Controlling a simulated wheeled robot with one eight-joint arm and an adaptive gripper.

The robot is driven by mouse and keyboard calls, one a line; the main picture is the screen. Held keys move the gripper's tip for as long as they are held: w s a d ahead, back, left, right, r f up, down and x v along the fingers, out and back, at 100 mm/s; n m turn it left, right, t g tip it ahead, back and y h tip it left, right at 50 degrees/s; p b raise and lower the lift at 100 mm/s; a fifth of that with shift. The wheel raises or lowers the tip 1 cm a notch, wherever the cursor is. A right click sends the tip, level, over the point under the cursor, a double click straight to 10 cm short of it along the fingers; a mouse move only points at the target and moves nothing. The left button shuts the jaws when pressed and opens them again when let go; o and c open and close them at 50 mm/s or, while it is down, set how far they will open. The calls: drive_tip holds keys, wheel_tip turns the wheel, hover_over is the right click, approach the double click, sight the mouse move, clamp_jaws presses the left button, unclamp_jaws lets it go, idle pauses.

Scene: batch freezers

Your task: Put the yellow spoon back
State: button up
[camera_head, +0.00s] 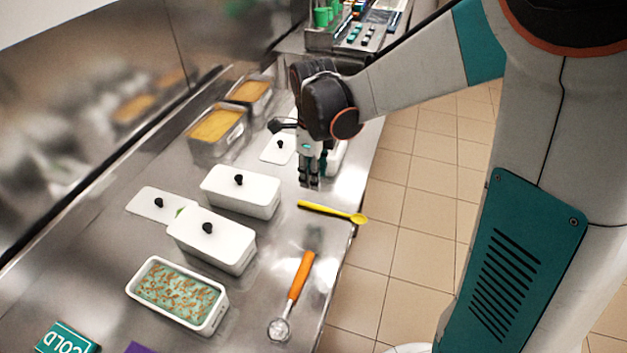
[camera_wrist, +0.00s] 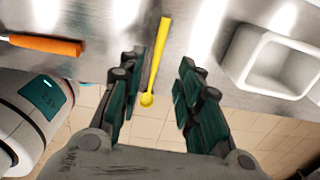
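The yellow spoon (camera_head: 330,211) lies across the counter's right edge in the head view, its bowl end overhanging the floor. In the wrist view the yellow spoon (camera_wrist: 158,55) runs lengthwise between my fingers, its bowl toward the palm side. My gripper (camera_head: 310,183) points down over the counter, just beyond the spoon in the head view. In the wrist view my gripper (camera_wrist: 161,60) has its fingers wide apart with a visible gap on both sides of the spoon. It holds nothing.
An orange-handled scoop (camera_head: 301,275) lies nearer on the counter (camera_head: 268,262). White lidded containers (camera_head: 240,190) stand left of the spoon. An open white container (camera_wrist: 285,62) is right of my gripper in the wrist view. A mint-coloured tub (camera_head: 180,291) is at front left.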

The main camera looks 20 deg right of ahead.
drive_tip(key=s+d+r+n+t, duration=0.1)
drive_tip(key=s+r+n+t, duration=0.1)
drive_tip(key=s+n, duration=0.3)
drive_tip(key=s+d+r+n+t, duration=0.1)
drive_tip(key=s+r+n, duration=0.4)
drive_tip(key=n, duration=0.6)
drive_tip(key=s+d+r+n+t, duration=0.1)
drive_tip(key=s+r+n+t, duration=0.2)
drive_tip(key=s+n, duration=0.4)
drive_tip(key=shift+d+r+n+t, duration=0.2)
drive_tip(key=shift+r+n+t, duration=0.2)
drive_tip(key=shift+r+n, duration=0.55)
drive_tip(key=shift+f, duration=0.2)
